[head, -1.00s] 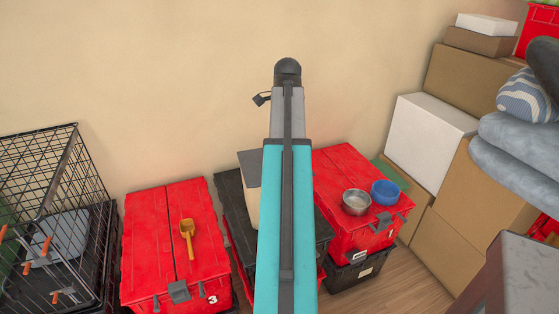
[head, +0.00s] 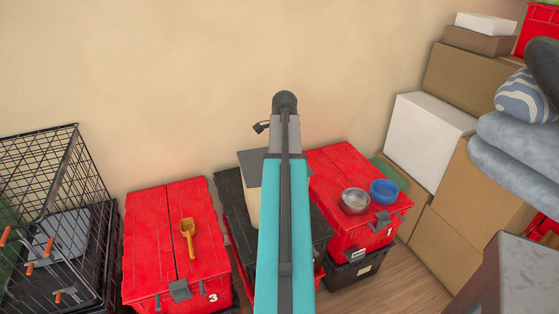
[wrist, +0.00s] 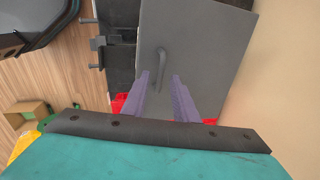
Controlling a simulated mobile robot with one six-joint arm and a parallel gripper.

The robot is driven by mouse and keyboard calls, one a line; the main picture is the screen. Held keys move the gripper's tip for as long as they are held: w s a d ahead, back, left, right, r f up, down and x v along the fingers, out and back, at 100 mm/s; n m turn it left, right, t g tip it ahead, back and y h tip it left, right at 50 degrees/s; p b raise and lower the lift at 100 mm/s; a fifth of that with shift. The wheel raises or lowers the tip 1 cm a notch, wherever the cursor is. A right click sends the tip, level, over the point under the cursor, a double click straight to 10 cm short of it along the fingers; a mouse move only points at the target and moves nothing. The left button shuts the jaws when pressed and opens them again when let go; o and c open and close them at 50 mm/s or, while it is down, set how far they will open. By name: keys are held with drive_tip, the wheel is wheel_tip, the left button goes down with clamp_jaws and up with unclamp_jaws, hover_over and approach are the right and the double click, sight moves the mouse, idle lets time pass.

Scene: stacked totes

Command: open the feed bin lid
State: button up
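The feed bin appears to be the beige box with a grey lid (head: 249,166) standing on a black tote, partly hidden by my arm in the head view. Its lid looks shut. In the wrist view the flat grey lid (wrist: 205,55) fills the upper middle and bears a curved grey handle (wrist: 162,68). My gripper (wrist: 163,80) shows there as two purple fingers, apart, with nothing visible held between them. The handle lies just beyond the fingertips, in line with the gap; I cannot tell how far. In the head view my gripper is hidden behind my arm.
A red tote (head: 176,238) with a yellow scoop (head: 188,240) is at left. Another red tote (head: 340,160) holds a metal bowl (head: 355,202) and a blue bowl (head: 384,192). A wire crate (head: 60,215) stands far left, cardboard boxes (head: 455,85) at right. The wall is close behind.

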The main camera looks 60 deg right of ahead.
drive_tip(key=shift+f, duration=0.2)
clamp_jaws()
idle(1.5)
